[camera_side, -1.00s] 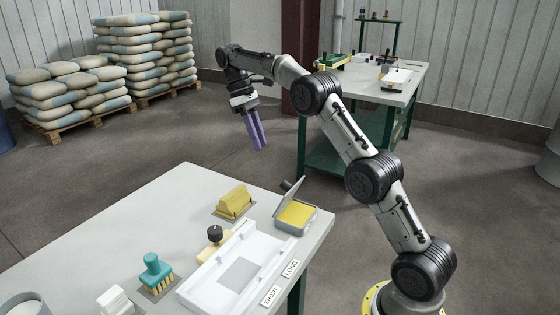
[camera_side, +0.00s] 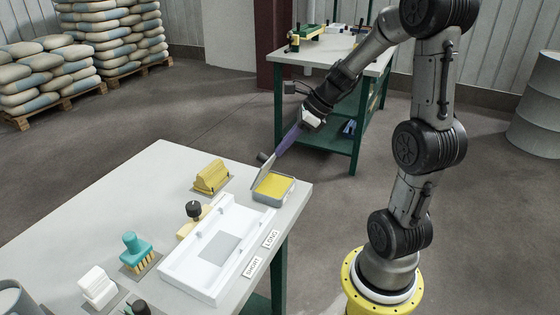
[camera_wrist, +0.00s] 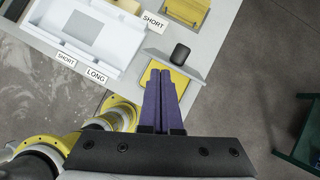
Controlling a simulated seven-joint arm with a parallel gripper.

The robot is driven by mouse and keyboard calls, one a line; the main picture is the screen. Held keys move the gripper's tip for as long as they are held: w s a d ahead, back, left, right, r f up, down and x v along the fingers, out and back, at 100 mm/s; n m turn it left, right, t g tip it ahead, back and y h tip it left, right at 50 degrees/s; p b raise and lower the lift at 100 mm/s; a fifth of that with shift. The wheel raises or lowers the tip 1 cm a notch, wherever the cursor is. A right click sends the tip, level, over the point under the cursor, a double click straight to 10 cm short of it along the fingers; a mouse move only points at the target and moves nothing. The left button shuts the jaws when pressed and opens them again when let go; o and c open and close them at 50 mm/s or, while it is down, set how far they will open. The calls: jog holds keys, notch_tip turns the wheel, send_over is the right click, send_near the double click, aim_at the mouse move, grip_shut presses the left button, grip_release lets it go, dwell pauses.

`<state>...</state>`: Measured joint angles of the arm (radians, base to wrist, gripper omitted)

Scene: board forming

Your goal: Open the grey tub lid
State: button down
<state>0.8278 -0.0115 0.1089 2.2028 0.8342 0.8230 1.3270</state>
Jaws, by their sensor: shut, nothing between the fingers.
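The grey tub (camera_side: 274,189) sits near the right corner of the pale table, with yellow material inside. Its grey lid (camera_side: 262,171) stands raised and tilted on the tub's left side, with a dark knob (camera_side: 263,157) on its outer face. The lid (camera_wrist: 172,65) and knob also show in the wrist view, beyond my fingers. My gripper (camera_side: 296,130) has purple fingers, shut and empty, pointing down-left. Its tips are at the lid's upper part; I cannot tell whether they touch it. In the wrist view the fingers (camera_wrist: 160,74) lie over the tub's yellow contents, partly hiding them.
A white forming tray (camera_side: 217,245) lies left of the tub, with SHORT and LONG labels beside it. A yellow block (camera_side: 211,177), a black-knobbed tool (camera_side: 194,210) and a teal brush (camera_side: 136,248) stand on the table. A green-legged bench (camera_side: 340,75) is behind.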

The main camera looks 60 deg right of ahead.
aim_at(261, 153)
jog(key=s+m+t+h, duration=0.1)
jog(key=s+m+h, duration=0.3)
jog(key=s, duration=0.5)
jog(key=shift+m+y, duration=0.3)
jog(key=shift+y, duration=0.3)
jog(key=w+f, duration=0.2)
jog(key=w, duration=0.1)
jog(key=w+f, duration=0.2)
jog(key=w, duration=0.1)
jog(key=w+f, duration=0.2)
jog(key=w, duration=0.1)
jog(key=shift+d, duration=0.25)
jog(key=shift+w+r, duration=0.4)
jog(key=shift+w, duration=0.3)
jog(key=shift+w+r, duration=0.25)
jog(key=shift+w, duration=0.15)
jog(key=shift+w+r, duration=0.4)
jog(key=shift+w, duration=0.35)
jog(key=shift+w+r, duration=0.2)
jog(key=shift+w, duration=0.6)
jog(key=shift+w+r, duration=0.2)
jog(key=shift+w, duration=0.55)
